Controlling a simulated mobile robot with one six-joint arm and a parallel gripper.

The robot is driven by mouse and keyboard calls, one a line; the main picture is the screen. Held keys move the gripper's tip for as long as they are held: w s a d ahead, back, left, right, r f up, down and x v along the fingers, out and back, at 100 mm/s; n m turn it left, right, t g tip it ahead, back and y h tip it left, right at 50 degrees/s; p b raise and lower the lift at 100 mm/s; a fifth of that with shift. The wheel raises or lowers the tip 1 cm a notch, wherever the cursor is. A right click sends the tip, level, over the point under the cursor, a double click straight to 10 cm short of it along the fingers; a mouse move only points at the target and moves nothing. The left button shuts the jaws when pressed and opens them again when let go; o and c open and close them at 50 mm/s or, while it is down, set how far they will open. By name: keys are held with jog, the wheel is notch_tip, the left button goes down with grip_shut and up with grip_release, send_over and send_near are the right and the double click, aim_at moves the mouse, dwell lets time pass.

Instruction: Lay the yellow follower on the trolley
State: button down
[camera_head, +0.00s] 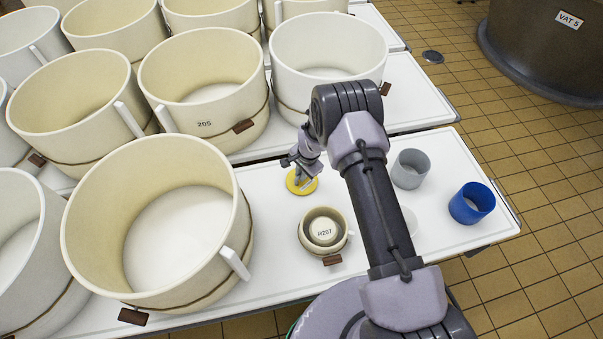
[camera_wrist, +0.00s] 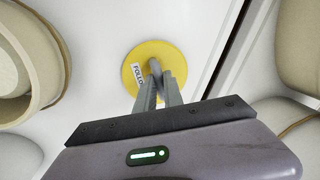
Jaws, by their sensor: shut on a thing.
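The yellow follower (camera_head: 302,181) is a flat round disc with a grey knob at its centre. In the wrist view the yellow follower (camera_wrist: 136,85) has a white label, partly hidden, starting "FOLLO". My gripper (camera_head: 301,182) is shut on its knob; the fingers (camera_wrist: 157,82) meet at the knob in the wrist view. The disc is over the white table top; I cannot tell whether it touches it. No trolley can be made out for certain; the white tops under the vats may belong to one.
A small cream mould marked R207 (camera_head: 342,241) stands just in front of the follower. A grey cup (camera_head: 410,168) and a blue cup (camera_head: 471,203) stand to the right. Large cream vats, one marked 205 (camera_head: 190,107), crowd the left and back. VAT 5 (camera_head: 545,60) stands beyond the tiled floor (camera_head: 545,180).

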jog(key=c, duration=1.4)
grip_release()
jog(key=shift+r+p, duration=2.05)
jog(key=shift+r, duration=1.4)
